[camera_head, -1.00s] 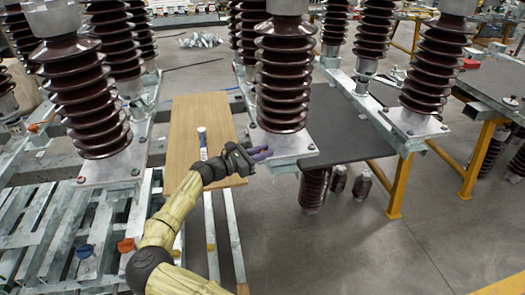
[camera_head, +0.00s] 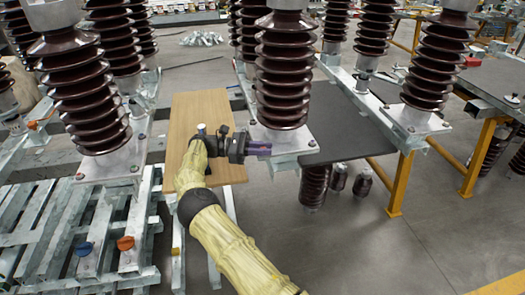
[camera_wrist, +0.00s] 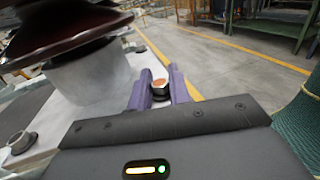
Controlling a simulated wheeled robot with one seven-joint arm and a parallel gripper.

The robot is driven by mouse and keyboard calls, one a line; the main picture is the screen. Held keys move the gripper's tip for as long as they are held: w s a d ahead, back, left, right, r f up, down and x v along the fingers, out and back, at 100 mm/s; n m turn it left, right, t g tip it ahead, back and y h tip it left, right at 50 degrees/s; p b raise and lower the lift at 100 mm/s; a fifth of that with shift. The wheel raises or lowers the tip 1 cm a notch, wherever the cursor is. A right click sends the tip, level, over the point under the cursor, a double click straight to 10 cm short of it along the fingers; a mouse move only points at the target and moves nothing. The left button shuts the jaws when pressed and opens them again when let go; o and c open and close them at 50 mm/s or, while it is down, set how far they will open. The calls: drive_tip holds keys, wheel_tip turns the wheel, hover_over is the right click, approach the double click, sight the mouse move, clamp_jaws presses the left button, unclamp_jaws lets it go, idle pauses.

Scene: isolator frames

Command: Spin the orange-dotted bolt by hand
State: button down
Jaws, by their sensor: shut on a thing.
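The orange-dotted bolt (camera_wrist: 160,84) shows in the wrist view between the purple fingertips of my gripper (camera_wrist: 158,88). It stands at the edge of the pale base plate (camera_wrist: 110,105) under a brown ribbed insulator (camera_wrist: 55,35). My gripper is shut on the bolt, with one finger on each side of it. In the head view my gripper (camera_head: 262,148) reaches rightward to the front left part of the base plate (camera_head: 295,147). The bolt cannot be made out there, as the fingers cover that spot.
A second bolt (camera_wrist: 20,142) stands on the plate at the left of the wrist view. A wooden board (camera_head: 190,110) lies left of the plate. Several other insulators rise close around, with open floor at right.

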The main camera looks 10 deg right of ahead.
drive_tip(key=shift+f+m+g+y+b, duration=0.1)
drive_tip(key=shift+m+g+y+b, duration=0.3)
drive_tip(key=shift+m+g, duration=0.45)
drive_tip(key=c, duration=1.4)
unclamp_jaws()
drive_tip(key=shift+o, duration=0.2)
drive_tip(key=shift+s+n+t+h+p, duration=0.1)
drive_tip(key=shift+n+t+h+p, duration=0.3)
drive_tip(key=shift+n+t+p, duration=0.35)
drive_tip(key=shift+n+t, duration=0.6)
drive_tip(key=shift+t, duration=0.3)
drive_tip(key=shift+n+t+h+p, duration=0.15)
drive_tip(key=shift+n+t+p, duration=0.15)
drive_tip(key=shift+n+t, duration=0.75)
drive_tip(key=shift+n+t+h+p, duration=0.15)
drive_tip(key=shift+n+t+p, duration=0.3)
drive_tip(key=shift+t, duration=1)
drive_tip(key=shift+n+t+y+b, duration=0.4)
drive_tip(key=shift+n+t+b, duration=0.2)
drive_tip(key=shift+n+t, duration=1.1)
drive_tip(key=shift+n+t+y+b, duration=0.2)
drive_tip(key=shift+n+t+y, duration=0.55)
drive_tip(key=shift+t, duration=0.7)
drive_tip(key=shift+n+t+y+b, duration=0.15)
drive_tip(key=shift+n+t+y, duration=0.6)
drive_tip(key=shift+t, duration=0.7)
drive_tip(key=shift+r+n+t+y+p, duration=0.2)
drive_tip(key=shift+n+t+y+p, duration=0.8)
drive_tip(key=shift+n+t+y, duration=0.3)
